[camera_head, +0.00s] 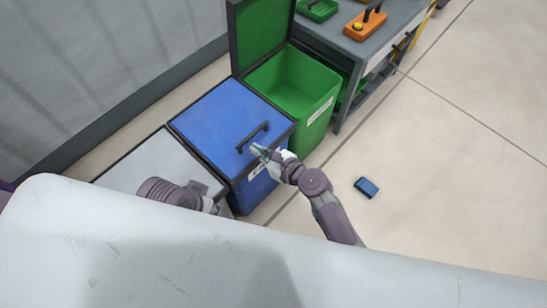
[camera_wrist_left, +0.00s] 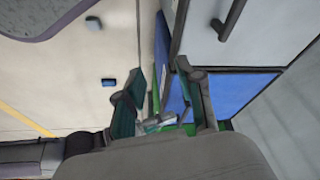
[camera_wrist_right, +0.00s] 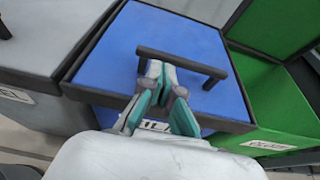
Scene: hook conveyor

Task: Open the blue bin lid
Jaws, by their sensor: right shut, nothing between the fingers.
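The blue bin's lid (camera_head: 225,115) is closed and lies flat, with a dark bar handle (camera_head: 252,138) near its front edge. The lid also shows in the right wrist view (camera_wrist_right: 170,35), with its handle (camera_wrist_right: 200,66). My right gripper (camera_head: 257,151) is at the handle. Its fingers (camera_wrist_right: 164,72) are together with nothing between them, and their tips overlap the handle's left part in the right wrist view; I cannot tell whether they touch it. My left gripper (camera_wrist_left: 163,95) has its fingers apart and empty. In the head view its fingers are not clear beside the grey bin.
A grey bin (camera_head: 150,172) with closed lid stands left of the blue bin. A green bin (camera_head: 315,105) with raised lid (camera_head: 262,30) stands right of it. A workbench (camera_head: 375,42) is beyond. A small blue object (camera_head: 366,187) lies on open floor.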

